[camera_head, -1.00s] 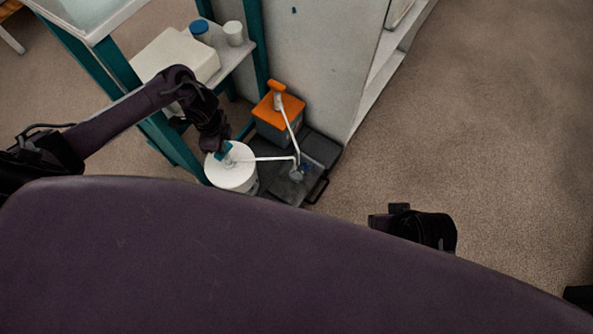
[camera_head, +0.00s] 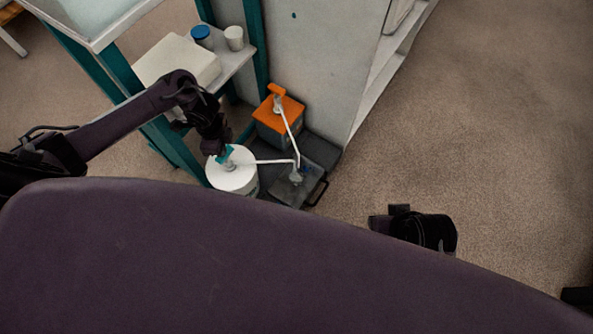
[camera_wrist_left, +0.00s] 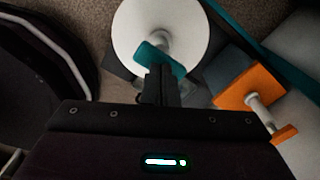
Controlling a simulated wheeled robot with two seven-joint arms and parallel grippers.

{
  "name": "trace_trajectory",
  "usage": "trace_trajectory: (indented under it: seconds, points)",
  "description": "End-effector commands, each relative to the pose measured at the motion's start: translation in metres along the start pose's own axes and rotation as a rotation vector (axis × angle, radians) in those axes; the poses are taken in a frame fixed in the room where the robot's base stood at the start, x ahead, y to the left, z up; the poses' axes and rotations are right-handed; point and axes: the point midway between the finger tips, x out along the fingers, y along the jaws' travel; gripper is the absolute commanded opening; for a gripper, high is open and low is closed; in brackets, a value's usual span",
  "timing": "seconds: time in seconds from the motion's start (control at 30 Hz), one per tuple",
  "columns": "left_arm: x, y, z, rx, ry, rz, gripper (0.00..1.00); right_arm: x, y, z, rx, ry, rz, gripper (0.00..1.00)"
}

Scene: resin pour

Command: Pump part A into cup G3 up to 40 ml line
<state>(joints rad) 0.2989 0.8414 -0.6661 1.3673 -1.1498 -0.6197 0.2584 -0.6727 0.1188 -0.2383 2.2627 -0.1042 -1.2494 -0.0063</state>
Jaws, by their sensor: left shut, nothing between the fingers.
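A round white container (camera_head: 233,181) with a teal pump head (camera_head: 228,153) stands on the floor level beside the teal frame. It also shows in the left wrist view (camera_wrist_left: 186,18). A thin white spout runs from it to the right, over a small cup (camera_head: 296,177) that is hard to make out; its label and liquid level cannot be read. My left gripper (camera_head: 220,152) is shut and empty, with its fingertips right over the teal pump head. In the left wrist view its fingers (camera_wrist_left: 162,80) overlap the pump head; contact is unclear.
An orange-topped container (camera_head: 287,108) with its own pump and white spout stands behind, near the pale cabinet (camera_head: 325,60). A dark tray (camera_head: 318,150) lies beneath. A shelf at upper left holds a blue-lidded jar (camera_head: 201,37) and a white cup (camera_head: 234,38). Floor at right is clear.

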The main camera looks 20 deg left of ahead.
Motion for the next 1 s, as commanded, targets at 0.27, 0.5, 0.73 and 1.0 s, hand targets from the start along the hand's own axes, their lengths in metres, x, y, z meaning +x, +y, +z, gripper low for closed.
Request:
trace_trajectory:
  seconds: [0.27, 0.5, 0.73, 1.0]
  points:
    - [-0.002, 0.0, 0.0, 0.0, 0.0, -0.001, 0.0, -0.002, 0.0, -0.001, 0.0, 0.0, 0.0, 0.36]
    - [-0.002, -0.001, 0.0, 0.0, -0.001, -0.001, 0.0, -0.002, 0.0, -0.001, 0.0, 0.0, 0.0, 0.36]
    - [0.002, -0.001, 0.0, 0.0, -0.001, -0.001, 0.0, 0.001, 0.0, 0.0, 0.0, 0.0, 0.0, 0.36]
    - [0.008, -0.001, 0.0, 0.0, -0.001, -0.001, 0.0, 0.005, 0.0, 0.002, 0.0, 0.0, 0.0, 0.36]
